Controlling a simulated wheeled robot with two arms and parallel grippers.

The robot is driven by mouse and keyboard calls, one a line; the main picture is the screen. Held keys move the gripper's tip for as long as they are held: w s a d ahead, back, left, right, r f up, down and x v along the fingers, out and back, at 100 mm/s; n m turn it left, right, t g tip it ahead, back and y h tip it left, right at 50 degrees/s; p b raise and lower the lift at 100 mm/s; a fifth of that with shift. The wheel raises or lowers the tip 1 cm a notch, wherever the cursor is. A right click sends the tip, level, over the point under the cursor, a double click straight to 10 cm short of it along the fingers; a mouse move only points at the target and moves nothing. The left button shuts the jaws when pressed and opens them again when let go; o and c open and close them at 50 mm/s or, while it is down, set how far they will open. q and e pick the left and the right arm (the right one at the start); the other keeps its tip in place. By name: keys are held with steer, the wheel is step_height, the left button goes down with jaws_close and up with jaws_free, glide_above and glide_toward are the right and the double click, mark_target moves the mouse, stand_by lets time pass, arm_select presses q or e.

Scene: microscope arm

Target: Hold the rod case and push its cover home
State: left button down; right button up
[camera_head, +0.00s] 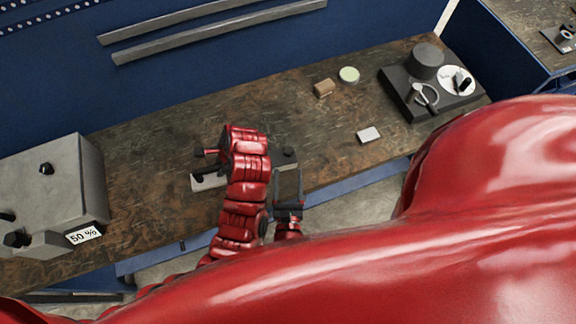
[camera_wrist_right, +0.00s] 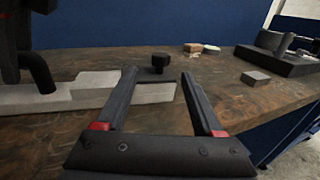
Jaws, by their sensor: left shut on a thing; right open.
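The rod case (camera_head: 208,182) is a long, low pale grey bar on the wooden bench. My left arm hides its middle in the head view. A dark knob (camera_head: 289,153) stands at its right end, apparently on the cover; the right wrist view shows this knob (camera_wrist_right: 158,63) and a stepped grey bar (camera_wrist_right: 62,97). My left gripper (camera_wrist_right: 28,75) is shut on the rod case near its left part; the head view mostly hides its fingers. My right gripper (camera_head: 288,172) is open and empty in front of the knob, which shows between its fingertips (camera_wrist_right: 158,75) in the right wrist view.
A grey box (camera_head: 85,165) marked "50 %" stands at the left. A brown block (camera_head: 324,88), a green-topped disc (camera_head: 349,75) and a pale block (camera_head: 369,134) lie to the right. A dark stand (camera_head: 400,95) fills the far right. Bench around them is bare.

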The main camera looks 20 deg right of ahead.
stand_by(0.3)
arm_select(q)
steer(key=c, duration=0.6)
jaws_free()
